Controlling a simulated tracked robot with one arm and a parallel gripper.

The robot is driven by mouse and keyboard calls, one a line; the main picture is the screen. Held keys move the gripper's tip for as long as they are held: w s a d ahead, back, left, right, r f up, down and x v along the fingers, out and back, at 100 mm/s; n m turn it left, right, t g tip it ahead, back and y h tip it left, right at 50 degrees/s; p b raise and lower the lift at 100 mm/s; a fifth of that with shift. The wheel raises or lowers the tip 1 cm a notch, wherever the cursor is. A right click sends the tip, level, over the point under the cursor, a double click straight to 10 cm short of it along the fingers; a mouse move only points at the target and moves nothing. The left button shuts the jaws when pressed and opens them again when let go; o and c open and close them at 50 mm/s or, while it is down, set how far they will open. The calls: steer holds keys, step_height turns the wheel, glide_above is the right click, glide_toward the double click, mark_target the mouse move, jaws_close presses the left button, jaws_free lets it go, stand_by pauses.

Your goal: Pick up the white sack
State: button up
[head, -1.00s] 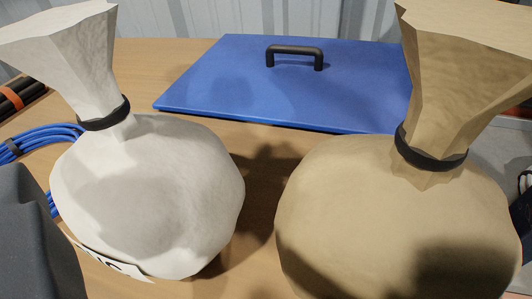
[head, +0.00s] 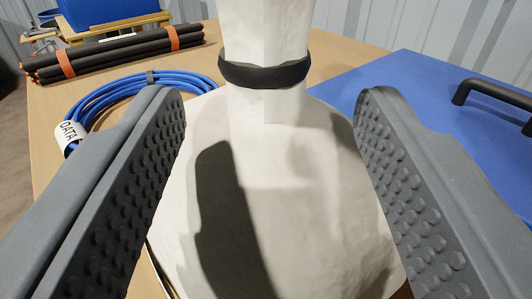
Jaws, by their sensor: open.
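The white sack (head: 300,190) stands upright on the wooden table in the middle of the head view. A black band (head: 265,73) ties its neck, and the top of the neck runs out of the picture. My gripper (head: 268,105) is open, with one grey studded finger at the left and one at the right of the sack. The fingertips reach to about the height of the neck band in the picture, with gaps to the neck on both sides. The fingers cover parts of the sack's sides, and I cannot tell whether they touch its body.
A blue cable coil (head: 110,97) with a white tag lies left of the sack. A bundle of dark tubes (head: 115,55) with orange bands lies behind it. A blue lid (head: 400,85) with a black handle (head: 490,92) is at the right. Bare table (head: 345,42) shows behind the sack.

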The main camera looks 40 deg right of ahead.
mark_target(261, 98)
steer(key=shift+b+x, duration=0.95)
steer(key=shift+x, duration=1.7)
steer(key=shift+f, duration=0.15)
steer(key=shift+a, duration=0.1)
jaws_close()
